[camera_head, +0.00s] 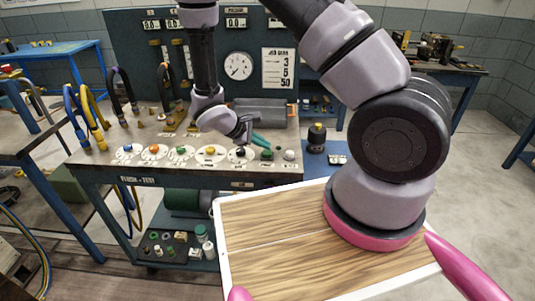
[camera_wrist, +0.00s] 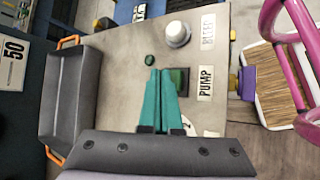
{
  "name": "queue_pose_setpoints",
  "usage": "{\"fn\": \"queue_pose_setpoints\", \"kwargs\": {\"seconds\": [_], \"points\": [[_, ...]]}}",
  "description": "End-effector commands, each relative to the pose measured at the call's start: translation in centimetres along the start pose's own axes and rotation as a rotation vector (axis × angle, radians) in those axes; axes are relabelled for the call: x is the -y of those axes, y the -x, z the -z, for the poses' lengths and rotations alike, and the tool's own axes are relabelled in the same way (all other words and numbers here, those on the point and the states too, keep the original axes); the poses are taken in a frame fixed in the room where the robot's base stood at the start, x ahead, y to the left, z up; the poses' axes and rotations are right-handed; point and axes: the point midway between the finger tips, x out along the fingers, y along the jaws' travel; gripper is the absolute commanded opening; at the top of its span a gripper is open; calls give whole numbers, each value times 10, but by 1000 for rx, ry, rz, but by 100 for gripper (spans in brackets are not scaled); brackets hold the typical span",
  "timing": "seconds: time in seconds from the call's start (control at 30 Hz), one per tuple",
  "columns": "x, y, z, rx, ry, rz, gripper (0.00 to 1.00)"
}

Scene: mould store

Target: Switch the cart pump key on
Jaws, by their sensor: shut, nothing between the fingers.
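The pump key (camera_wrist: 184,76) shows in the wrist view as a dark green piece beside the label PUMP (camera_wrist: 205,84) on the cart's metal top. It is partly hidden by the fingers, so I cannot tell its position. My gripper (camera_wrist: 159,72) has teal fingers that are shut and empty. Their tips are just left of the key in the picture; I cannot tell if they touch it. In the head view my gripper (camera_head: 262,143) is low over the cart's right front. A green piece (camera_head: 267,155) lies just below its fingertips.
A white knob (camera_wrist: 177,34) stands beside the label BLEED (camera_wrist: 208,30). A grey tray (camera_wrist: 68,105) with orange handles lies left. In the head view, several round dials line the cart's front (camera_head: 180,174); hoses (camera_head: 90,115) stand left.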

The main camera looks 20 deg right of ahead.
Motion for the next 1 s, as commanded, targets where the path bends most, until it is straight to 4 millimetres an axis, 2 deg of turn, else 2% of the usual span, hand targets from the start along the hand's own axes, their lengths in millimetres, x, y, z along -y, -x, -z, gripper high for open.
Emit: {"fn": "queue_pose_setpoints", "kwargs": {"seconds": [1.0], "points": [[4,-6,5,-1,1,0,0]]}}
